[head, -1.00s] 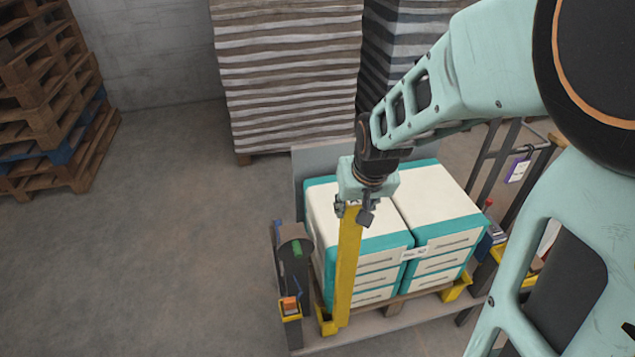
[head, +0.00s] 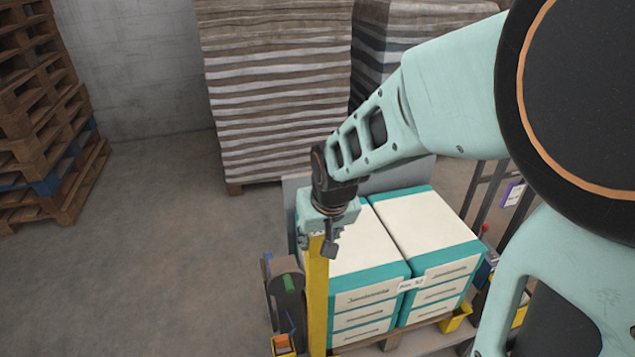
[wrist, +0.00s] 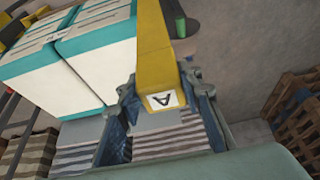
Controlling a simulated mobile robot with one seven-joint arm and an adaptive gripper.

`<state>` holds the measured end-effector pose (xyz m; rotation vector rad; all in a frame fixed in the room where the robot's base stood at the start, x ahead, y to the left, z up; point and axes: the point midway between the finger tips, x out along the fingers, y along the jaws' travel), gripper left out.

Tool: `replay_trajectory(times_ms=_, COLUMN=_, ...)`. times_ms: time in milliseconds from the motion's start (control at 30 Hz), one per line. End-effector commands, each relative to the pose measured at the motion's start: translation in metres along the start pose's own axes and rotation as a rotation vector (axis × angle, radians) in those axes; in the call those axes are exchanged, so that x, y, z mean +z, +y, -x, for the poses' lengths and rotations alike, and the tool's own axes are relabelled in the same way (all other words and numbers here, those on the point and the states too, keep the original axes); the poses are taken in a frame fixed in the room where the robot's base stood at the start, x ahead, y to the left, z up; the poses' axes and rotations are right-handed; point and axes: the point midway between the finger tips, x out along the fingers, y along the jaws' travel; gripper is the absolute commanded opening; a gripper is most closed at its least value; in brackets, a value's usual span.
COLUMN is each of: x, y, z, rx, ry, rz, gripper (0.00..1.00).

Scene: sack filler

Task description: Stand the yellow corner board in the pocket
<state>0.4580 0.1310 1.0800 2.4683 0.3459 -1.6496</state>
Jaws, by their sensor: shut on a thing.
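The yellow corner board (head: 317,295) hangs upright from my gripper (head: 316,238) at the left front corner of the sack stack. My gripper is shut on its upper end. The board's lower end runs to the bottom edge of the head view. The pocket below it is cut off there, so I cannot tell whether the board is in it. Another yellow pocket (head: 455,318) sits at the right front of the pallet.
Two teal-and-white sack stacks (head: 372,240) stand close to the right of the board. A dark post unit (head: 288,290) with a yellow holder (head: 284,345) stands just left. Wooden pallets (head: 45,130) are at far left; the floor between is clear.

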Motion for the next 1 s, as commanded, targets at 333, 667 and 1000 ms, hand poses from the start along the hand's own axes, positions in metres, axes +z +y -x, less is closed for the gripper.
replay_trajectory(times_ms=333, x=-0.009, y=0.012, z=-0.007, rx=0.001, ry=0.000, rz=-0.002, gripper=0.00)
replay_trajectory(times_ms=667, x=-0.022, y=0.028, z=-0.018, rx=0.001, ry=0.000, rz=-0.003, gripper=0.00)
replay_trajectory(times_ms=1000, x=-0.029, y=0.036, z=-0.021, rx=0.000, ry=0.001, rz=-0.001, gripper=0.00)
